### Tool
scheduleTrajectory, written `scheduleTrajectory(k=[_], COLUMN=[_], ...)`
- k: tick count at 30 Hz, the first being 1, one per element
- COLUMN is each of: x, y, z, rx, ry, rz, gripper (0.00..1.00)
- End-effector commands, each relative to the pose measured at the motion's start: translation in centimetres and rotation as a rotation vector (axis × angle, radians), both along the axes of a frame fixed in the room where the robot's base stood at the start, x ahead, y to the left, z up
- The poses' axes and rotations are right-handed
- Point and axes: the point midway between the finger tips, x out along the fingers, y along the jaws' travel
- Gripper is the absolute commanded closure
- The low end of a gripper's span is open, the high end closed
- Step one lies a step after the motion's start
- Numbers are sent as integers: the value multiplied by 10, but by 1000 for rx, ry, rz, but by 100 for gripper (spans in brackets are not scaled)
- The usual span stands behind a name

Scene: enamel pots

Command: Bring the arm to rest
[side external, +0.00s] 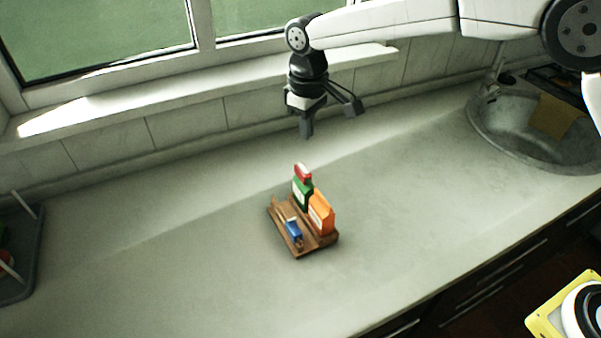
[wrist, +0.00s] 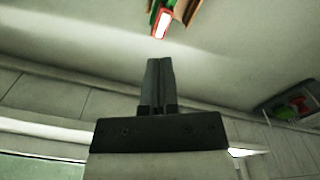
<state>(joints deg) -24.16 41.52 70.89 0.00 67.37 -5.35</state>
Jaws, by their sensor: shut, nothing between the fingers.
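My gripper (side external: 306,130) hangs from the arm above the back of the counter, fingers pointing down. It is shut and empty, and apart from everything on the counter. In the wrist view its dark fingers (wrist: 159,64) lie together. A brown wooden tray (side external: 316,244) stands on the counter, in front of and below my gripper. It holds a green box with a red top (side external: 303,190), an orange box (side external: 321,214) and a small blue item (side external: 293,229). The wrist view shows the red top (wrist: 161,24) and part of the tray at its upper edge.
A window sill (side external: 180,97) runs along the tiled wall behind my gripper. A round sink (side external: 500,135) is at the right. A dark rack (side external: 30,262) stands at the far left. A yellow thing (side external: 546,318) is at the lower right. The counter around the tray is clear.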

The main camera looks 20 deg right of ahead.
Motion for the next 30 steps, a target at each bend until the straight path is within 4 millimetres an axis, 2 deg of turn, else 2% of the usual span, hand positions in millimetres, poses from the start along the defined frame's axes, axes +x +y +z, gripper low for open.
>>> scheduleTrajectory(k=[5,14,23,30], x=[-6,-33,-78,-125], y=[-21,-80,-137,-176], z=[-1,-9,-22,-34], rx=[6,23,38,47], ry=[-14,-57,-105,-145], rz=[-37,-143,-257,-348], gripper=[100,100,100,100])
